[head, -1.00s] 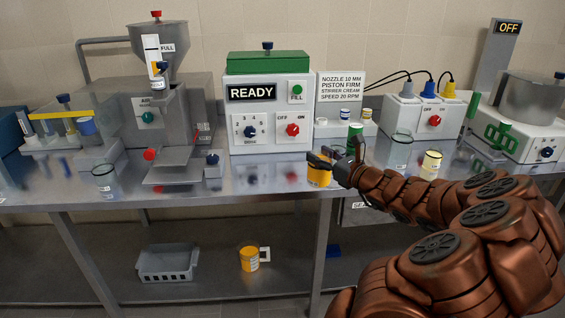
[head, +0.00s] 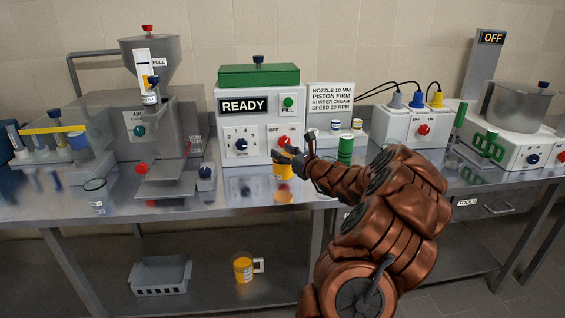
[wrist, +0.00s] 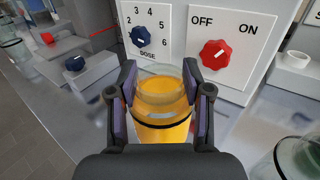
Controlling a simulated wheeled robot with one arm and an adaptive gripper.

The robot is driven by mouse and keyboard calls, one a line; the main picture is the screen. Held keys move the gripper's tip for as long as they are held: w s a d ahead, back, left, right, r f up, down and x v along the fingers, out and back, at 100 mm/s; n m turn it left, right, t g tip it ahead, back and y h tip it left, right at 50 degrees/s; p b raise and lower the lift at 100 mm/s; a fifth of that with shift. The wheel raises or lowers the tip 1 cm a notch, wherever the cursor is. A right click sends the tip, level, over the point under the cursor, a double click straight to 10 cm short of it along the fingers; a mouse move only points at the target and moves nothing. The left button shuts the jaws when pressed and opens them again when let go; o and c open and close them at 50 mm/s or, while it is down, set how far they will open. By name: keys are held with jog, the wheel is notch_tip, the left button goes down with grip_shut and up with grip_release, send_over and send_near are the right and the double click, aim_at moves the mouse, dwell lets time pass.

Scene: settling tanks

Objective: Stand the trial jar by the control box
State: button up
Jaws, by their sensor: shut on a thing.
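My gripper (head: 291,153) is shut on the trial jar (wrist: 162,112), a clear jar with yellow-orange contents and a dark band. In the wrist view the jar is upright between the two fingers, close in front of the control box. In the head view the jar (head: 283,172) shows just below my fingers, partly hidden by them. The control box (head: 259,120) is white with a green top, a READY display, a blue dose dial and a red OFF/ON knob (wrist: 214,55).
The filling machine with a hopper (head: 150,58) stands left of the box. An empty glass (head: 96,192) is at the bench's left front. The bench (head: 245,193) in front of the box is clear.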

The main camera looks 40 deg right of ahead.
jog(key=shift+f, duration=1.8)
jog(key=shift+f, duration=0.2)
jog(key=o, duration=1.3)
jog(key=shift+c, duration=0.2)
jog(key=shift+r, duration=0.1)
jog(key=shift+r, duration=0.15)
jog(key=s, duration=0.4)
jog(key=s+b, duration=0.1)
jog(key=s, duration=0.7)
jog(key=shift+a, duration=0.4)
